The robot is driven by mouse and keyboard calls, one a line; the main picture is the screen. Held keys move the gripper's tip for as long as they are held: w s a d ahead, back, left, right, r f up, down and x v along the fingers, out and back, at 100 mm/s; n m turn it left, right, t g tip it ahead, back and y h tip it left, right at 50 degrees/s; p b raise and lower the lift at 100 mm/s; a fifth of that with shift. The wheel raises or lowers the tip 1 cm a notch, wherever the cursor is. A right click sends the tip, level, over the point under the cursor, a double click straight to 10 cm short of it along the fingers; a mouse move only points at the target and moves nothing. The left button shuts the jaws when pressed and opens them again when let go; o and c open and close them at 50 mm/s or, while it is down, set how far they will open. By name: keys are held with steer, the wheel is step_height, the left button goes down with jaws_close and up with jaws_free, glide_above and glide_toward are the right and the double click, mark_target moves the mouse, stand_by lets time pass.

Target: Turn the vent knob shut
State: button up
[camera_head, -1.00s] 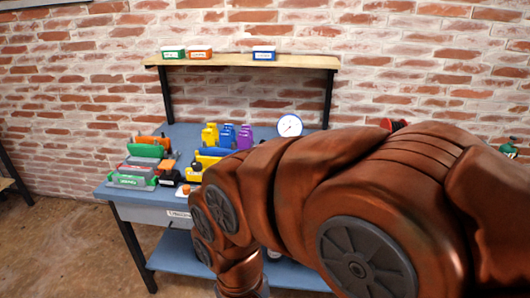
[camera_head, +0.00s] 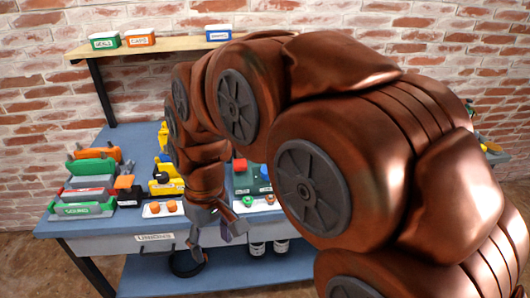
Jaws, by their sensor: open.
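I cannot make out with certainty which part is the vent knob; no readable label marks it. My arm hides much of the bench's middle and right.
The blue bench (camera_head: 120,222) carries green, red and yellow devices on its left. A wooden shelf (camera_head: 180,44) above holds small labelled boxes. A lower blue shelf (camera_head: 225,275) has a dark ring and metal cylinders. A drawer front (camera_head: 105,245) lies below the bench top.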

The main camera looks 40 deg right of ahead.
steer(key=w+d+t+b, duration=0.3)
steer(key=w+d, duration=1.3)
steer(key=w, duration=0.2)
steer(key=w+d+f+t+b, duration=0.1)
steer(key=w+d+f, duration=0.2)
steer(key=d, duration=1)
steer(key=w+d+f+t+b, duration=0.1)
steer(key=w+d+f, duration=0.15)
steer(key=d, duration=1.05)
steer(key=shift+n+h, duration=0.3)
steer(key=shift+n, duration=0.1)
steer(key=shift+w+p+x, duration=0.15)
steer(key=shift+p+x, duration=0.2)
steer(key=shift+x, duration=1.6)
steer(key=shift+w+p+x, duration=0.1)
steer(key=shift+p+x, duration=0.25)
steer(key=shift+x, duration=1.55)
steer(key=shift+r, duration=0.15)
steer(key=shift+c, duration=0.3)
steer(key=c, duration=1.1)
